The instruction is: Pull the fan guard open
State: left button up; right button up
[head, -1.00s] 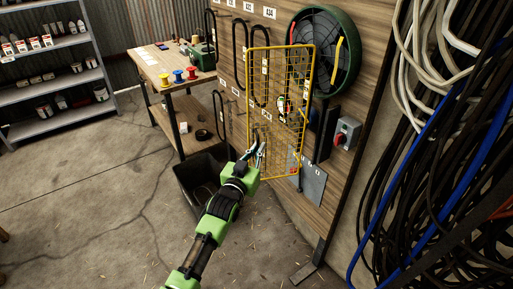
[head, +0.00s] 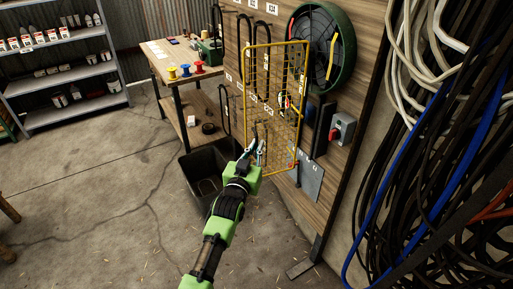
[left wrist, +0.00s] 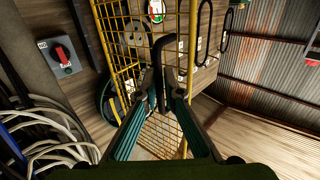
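The fan guard (head: 272,112) is a yellow wire-mesh frame. In the head view it stands out from the wooden board at an angle, leaving most of the green-rimmed round fan (head: 322,48) uncovered. My left gripper (head: 252,153) is at the guard's lower left part. In the left wrist view the mesh guard (left wrist: 118,50) is ahead, with a black handle (left wrist: 160,92) on it. The left gripper's fingers (left wrist: 165,88) lie close on either side of this handle and look shut on it; the contact is partly hidden. My right gripper is not in view.
A grey switch box with a red knob (head: 342,128) is on the board, right of the guard. Thick cables (head: 445,150) hang at the right. A workbench (head: 168,62) and black bin (head: 196,166) stand at the left.

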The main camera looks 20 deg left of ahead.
pick_arm(q)
jog(key=shift+o, duration=0.9)
jog(key=shift+s, duration=0.1)
jog(key=s, duration=1.2)
jog(key=shift+d, duration=0.15)
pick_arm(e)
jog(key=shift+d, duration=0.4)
